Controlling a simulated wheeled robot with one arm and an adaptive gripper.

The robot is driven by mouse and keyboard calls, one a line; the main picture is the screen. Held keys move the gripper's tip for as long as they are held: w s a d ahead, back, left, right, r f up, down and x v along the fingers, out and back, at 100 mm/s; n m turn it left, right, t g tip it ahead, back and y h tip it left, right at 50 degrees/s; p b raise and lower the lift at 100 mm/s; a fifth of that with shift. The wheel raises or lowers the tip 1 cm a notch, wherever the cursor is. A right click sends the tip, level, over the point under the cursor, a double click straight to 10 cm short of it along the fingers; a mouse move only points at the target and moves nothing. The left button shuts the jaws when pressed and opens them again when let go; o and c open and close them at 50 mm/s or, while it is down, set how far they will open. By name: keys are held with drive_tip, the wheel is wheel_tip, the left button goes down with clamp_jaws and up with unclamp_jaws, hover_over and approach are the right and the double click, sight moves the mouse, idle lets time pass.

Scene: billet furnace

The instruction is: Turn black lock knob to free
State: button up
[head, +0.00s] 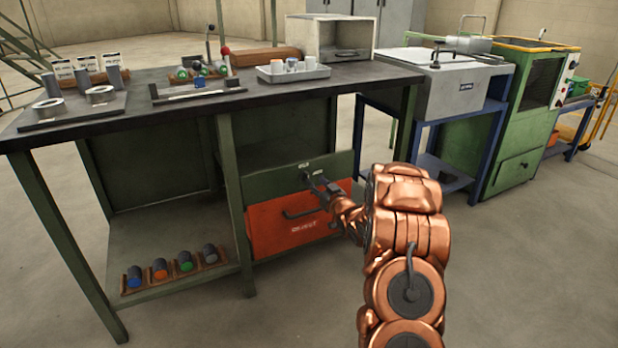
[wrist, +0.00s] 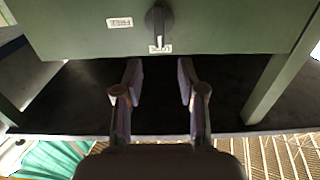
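The black lock knob (wrist: 158,22) is on a green panel (wrist: 80,32) under the workbench. In the wrist view its handle points down toward a small label (wrist: 160,49). A label reading FREE (wrist: 120,22) is to its left. My gripper (wrist: 160,82) is open and empty, its two fingers apart and below the knob in the picture, not around it. The orange drawer (head: 275,228) sits below the panel.
A blue-framed stand (head: 485,130) and green machine (head: 515,150) are at right. The floor in front is clear.

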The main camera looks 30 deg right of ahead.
sight(308, 175)
drive_tip(key=w, duration=0.2)
drive_tip(key=w+b, duration=0.1)
drive_tip(key=w, duration=0.1)
drive_tip(key=shift+w+d+f, duration=0.1)
drive_tip(key=shift+d+f, duration=0.05)
drive_tip(key=shift+f, duration=0.05)
drive_tip(key=shift+w+d+r+b, duration=0.1)
drive_tip(key=shift+w+b, duration=0.25)
drive_tip(key=shift+w, duration=0.65)
drive_tip(key=shift+c, duration=0.4)
clamp_jaws()
